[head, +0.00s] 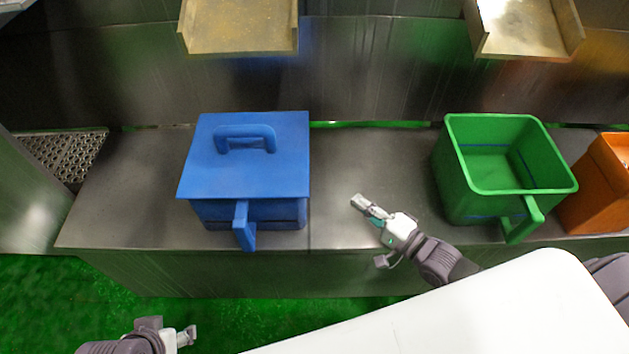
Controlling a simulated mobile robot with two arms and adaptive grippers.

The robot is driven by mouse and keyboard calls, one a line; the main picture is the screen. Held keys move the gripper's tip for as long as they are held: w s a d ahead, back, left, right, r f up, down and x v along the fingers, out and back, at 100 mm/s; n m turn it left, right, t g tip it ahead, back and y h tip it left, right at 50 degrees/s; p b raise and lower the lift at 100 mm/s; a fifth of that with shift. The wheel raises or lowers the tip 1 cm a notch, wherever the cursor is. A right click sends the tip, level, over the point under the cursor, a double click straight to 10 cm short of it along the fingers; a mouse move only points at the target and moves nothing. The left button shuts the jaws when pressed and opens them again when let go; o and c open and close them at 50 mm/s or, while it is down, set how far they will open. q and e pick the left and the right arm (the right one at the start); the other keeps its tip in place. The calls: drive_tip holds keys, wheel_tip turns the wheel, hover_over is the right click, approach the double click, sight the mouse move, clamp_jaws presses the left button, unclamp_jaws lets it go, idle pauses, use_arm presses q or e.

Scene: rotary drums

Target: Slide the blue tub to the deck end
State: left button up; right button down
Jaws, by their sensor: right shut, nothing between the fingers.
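The blue tub (275,213) stands upright on the grey metal deck (120,215), left of the middle, under a flat blue lid (245,175) with a raised handle. A blue handle (243,226) sticks out from the tub's front. My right gripper (359,202) is shut and empty over the deck, to the right of the blue tub and apart from it. My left gripper (190,335) is low at the bottom left, in front of the deck and away from the tub; its finger opening is unclear.
An open, empty-looking green tub (470,200) stands to the right, with an orange bin (602,190) beyond it. Two metal chutes (240,38) (525,25) hang above the deck. Bare deck lies left of the blue tub, up to the deck's left edge. The floor is green.

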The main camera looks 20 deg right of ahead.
drive_tip(key=b+x, duration=0.1)
drive_tip(key=x, duration=0.7)
drive_tip(key=shift+w+a+b, duration=0.15)
drive_tip(key=shift+w+b, duration=0.05)
drive_tip(key=shift+b, duration=0.2)
drive_tip(key=a, duration=0.2)
drive_tip(key=shift+w+a, duration=0.2)
drive_tip(key=shift+a, duration=0.05)
use_arm(q)
drive_tip(key=w+d+r+t+h, duration=0.1)
drive_tip(key=w+d+r+t, duration=0.2)
drive_tip(key=w+t, duration=0.3)
drive_tip(key=shift+w+d+r, duration=0.15)
drive_tip(key=shift+w+r, duration=0.5)
drive_tip(key=shift+w, duration=1.25)
use_arm(e)
drive_tip(key=shift+w+a, duration=0.15)
drive_tip(key=shift+a, duration=0.4)
